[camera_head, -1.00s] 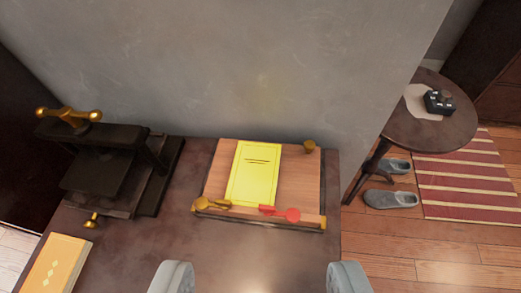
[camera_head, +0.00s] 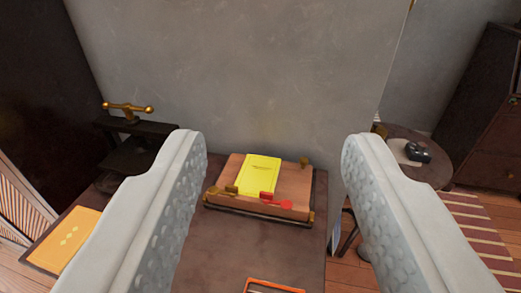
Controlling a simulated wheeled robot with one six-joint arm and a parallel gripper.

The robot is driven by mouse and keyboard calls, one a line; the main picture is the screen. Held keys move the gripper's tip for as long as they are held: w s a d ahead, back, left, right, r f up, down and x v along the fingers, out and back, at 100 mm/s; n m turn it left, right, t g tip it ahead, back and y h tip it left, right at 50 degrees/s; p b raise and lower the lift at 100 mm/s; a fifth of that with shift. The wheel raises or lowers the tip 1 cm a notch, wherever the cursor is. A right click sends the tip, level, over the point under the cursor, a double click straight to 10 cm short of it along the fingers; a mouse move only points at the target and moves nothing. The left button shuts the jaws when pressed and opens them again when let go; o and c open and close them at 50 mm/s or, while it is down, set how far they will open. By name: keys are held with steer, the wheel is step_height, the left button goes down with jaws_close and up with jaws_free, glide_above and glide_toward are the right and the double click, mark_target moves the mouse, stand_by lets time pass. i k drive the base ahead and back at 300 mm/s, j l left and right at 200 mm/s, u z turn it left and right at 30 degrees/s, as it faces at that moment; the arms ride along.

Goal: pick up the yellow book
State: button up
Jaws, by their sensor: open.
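The yellow book (camera_head: 259,172) lies flat on a wooden board (camera_head: 294,184) on the dark table, close to the grey wall. Its short end faces me, and a red piece (camera_head: 276,199) and a brass piece (camera_head: 231,190) sit at the board's front edge by it. My gripper (camera_head: 272,145) is open and empty. Its two pale fingers frame the board from left and right, and the book shows between them, farther off and apart from both.
A dark press with a brass handle (camera_head: 128,107) stands left on the table. An orange-yellow book (camera_head: 66,240) lies at front left. An orange-edged item (camera_head: 274,286) shows at the bottom. A round side table (camera_head: 425,170) stands right. The table (camera_head: 253,235) before the board is bare.

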mark_target(257, 174)
steer(key=i+l+u, duration=0.1)
steer(key=l, duration=0.3)
steer(key=i+l+u, duration=0.1)
steer(key=l, duration=0.35)
steer(key=i+l+u, duration=0.1)
steer(key=l, duration=0.3)
